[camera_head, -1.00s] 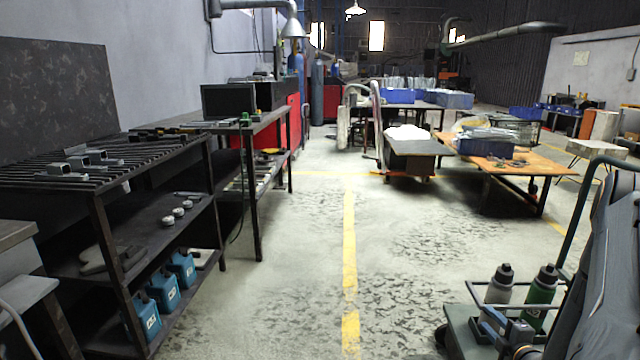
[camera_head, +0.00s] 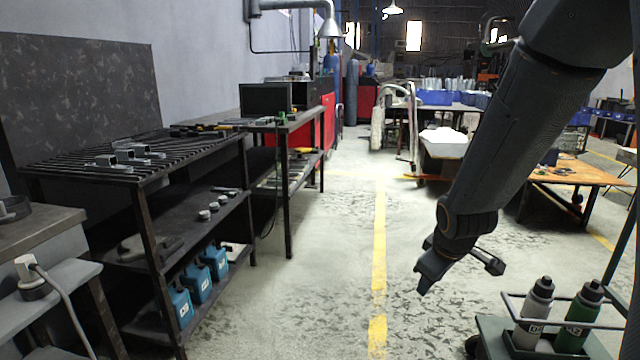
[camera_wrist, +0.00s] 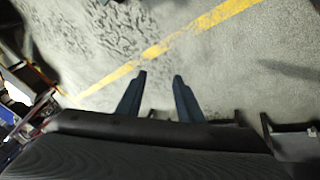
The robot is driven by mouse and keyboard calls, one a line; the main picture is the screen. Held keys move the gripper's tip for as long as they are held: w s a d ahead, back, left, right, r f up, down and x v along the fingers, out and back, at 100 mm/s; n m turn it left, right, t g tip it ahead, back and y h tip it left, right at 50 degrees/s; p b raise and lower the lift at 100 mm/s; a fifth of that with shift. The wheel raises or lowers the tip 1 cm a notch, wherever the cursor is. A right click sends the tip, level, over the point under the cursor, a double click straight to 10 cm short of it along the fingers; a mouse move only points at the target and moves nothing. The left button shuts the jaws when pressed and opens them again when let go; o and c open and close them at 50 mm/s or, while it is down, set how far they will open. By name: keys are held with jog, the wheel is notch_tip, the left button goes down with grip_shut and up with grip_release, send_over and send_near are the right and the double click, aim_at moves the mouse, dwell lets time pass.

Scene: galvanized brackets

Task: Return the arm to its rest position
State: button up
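My arm (camera_head: 505,125) reaches down from the upper right of the head view. My gripper (camera_head: 458,278) hangs in the air over the floor, right of the yellow line. In the wrist view, the two dark fingers of my gripper (camera_wrist: 158,76) stand apart with bare floor between them. Nothing is held. Its fingertips touch nothing that I can see.
A grey bottle (camera_head: 535,312) and a green bottle (camera_head: 580,315) stand on a low railed platform at the lower right. A black rack (camera_head: 150,175) with brackets and blue containers stands left. An orange-topped table (camera_head: 570,175) is behind my arm. The central floor (camera_head: 330,260) is clear.

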jog(key=s+a+r+m+g, duration=0.1)
jog(key=s+a+r+g, duration=0.15)
jog(key=s+a, duration=0.45)
jog(key=s+a+r+m+g+y+p, duration=0.1)
jog(key=s+a+r+m, duration=0.2)
jog(key=s, duration=0.7)
jog(key=s+a+r+g, duration=0.2)
jog(key=s+a+r, duration=0.25)
jog(key=s, duration=0.45)
jog(key=d+r+m+p, duration=0.3)
jog(key=d+r+p, duration=0.5)
jog(key=p, duration=0.9)
jog(key=shift+d+r+p, duration=0.25)
jog(key=shift+r+p, duration=0.15)
jog(key=shift+r, duration=0.15)
